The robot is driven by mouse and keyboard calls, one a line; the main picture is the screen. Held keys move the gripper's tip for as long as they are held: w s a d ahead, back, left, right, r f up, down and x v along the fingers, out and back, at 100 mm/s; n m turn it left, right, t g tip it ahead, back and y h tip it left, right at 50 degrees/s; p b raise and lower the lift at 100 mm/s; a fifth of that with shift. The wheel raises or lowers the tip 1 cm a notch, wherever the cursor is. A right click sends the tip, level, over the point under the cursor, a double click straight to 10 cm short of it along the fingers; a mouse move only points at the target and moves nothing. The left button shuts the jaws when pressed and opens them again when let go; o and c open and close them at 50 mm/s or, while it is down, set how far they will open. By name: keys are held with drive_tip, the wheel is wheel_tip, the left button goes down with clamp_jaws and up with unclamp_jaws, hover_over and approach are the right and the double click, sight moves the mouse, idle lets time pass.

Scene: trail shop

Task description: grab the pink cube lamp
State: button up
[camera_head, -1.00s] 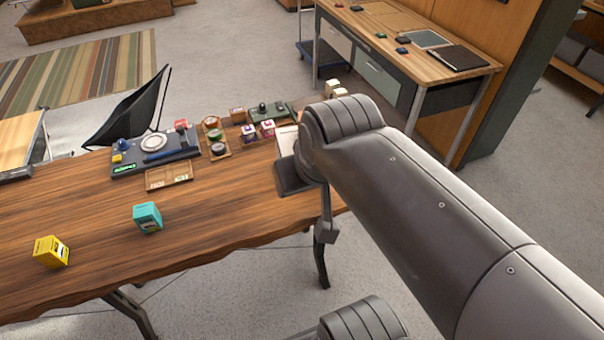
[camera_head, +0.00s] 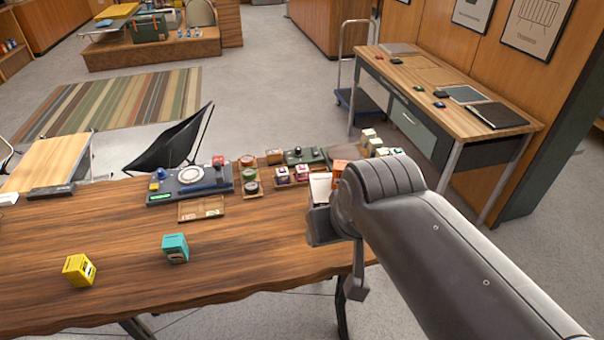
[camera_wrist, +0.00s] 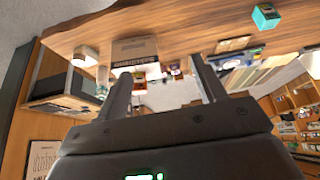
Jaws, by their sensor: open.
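I cannot clearly make out a pink cube lamp in either view. The nearest in look are two small cubes with coloured sides, a purple-and-white cube (camera_head: 281,175) and a pinkish-and-white cube (camera_head: 302,173), side by side near the table's back edge in the head view. In the wrist view, my gripper (camera_wrist: 160,70) is open, its two fingers apart with nothing gripped. In the head view my arm comes from the lower right, and its end over the table's right end hides the fingers and some of the tabletop.
The wooden table (camera_head: 120,225) bears a teal box (camera_head: 175,248), a yellow box (camera_head: 79,270), a dark device (camera_head: 190,185) and a small wooden tray (camera_head: 201,208). Pale cubes (camera_head: 369,138) stand beyond my arm. A desk (camera_head: 440,75) stands behind right.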

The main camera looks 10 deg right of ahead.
drive_tip(key=g, duration=0.1)
hover_over(302, 167)
drive_tip(key=s, duration=0.5)
wheel_tip(302, 167, down, 14)
drive_tip(key=f, duration=0.1)
drive_tip(key=x, duration=1.1)
drive_tip(key=shift+w+d+r, duration=0.1)
drive_tip(key=shift+w+r, duration=0.05)
drive_tip(key=shift+w, duration=0.05)
drive_tip(key=shift+c, duration=0.5)
drive_tip(key=c, duration=1)
